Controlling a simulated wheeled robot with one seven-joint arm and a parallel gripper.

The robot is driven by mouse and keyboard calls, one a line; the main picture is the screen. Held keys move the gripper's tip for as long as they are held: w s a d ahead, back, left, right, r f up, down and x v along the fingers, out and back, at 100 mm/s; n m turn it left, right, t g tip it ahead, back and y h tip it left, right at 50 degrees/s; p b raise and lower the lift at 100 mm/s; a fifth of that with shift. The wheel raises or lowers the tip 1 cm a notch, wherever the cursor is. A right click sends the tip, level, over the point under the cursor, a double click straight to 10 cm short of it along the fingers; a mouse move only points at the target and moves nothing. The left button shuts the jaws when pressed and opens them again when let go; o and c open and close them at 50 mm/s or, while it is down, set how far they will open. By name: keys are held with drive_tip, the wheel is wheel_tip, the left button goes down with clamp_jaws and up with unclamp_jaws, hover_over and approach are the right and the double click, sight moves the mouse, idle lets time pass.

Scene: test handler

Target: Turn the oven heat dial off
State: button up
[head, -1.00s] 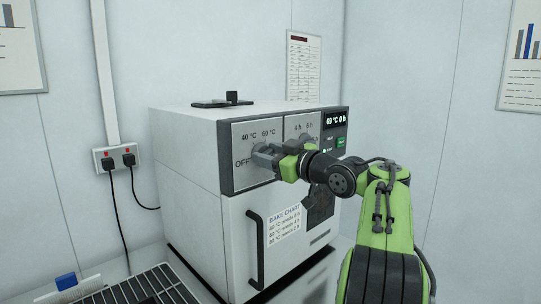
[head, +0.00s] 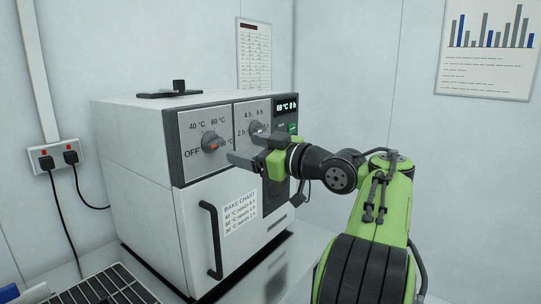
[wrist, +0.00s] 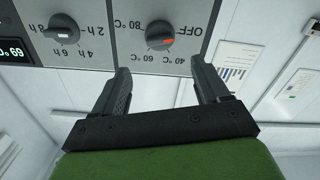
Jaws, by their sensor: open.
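The oven heat dial (head: 210,142) is a round grey knob with a red mark, on the oven's left front panel. OFF and temperature labels surround it; my gripper partly covers the 80 °C label in the head view. In the upside-down wrist view, the heat dial (wrist: 160,35) is fully visible, its red mark on the side toward OFF. My gripper (head: 242,149) is open and empty, in front of the panel, right of and slightly below the dial in the head view. In the wrist view, its two fingers (wrist: 161,68) point toward the dial, apart from it.
The timer dial (head: 256,128) is on the adjoining panel, partly behind my gripper. A lit display (head: 287,106) is at right. The oven door has a black vertical handle (head: 211,240) and a bake chart (head: 239,213). A dark rack (head: 105,287) lies at lower left.

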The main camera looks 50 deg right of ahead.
drive_tip(key=s, duration=0.6)
drive_tip(key=shift+s, duration=0.25)
drive_tip(key=shift+d, duration=0.1)
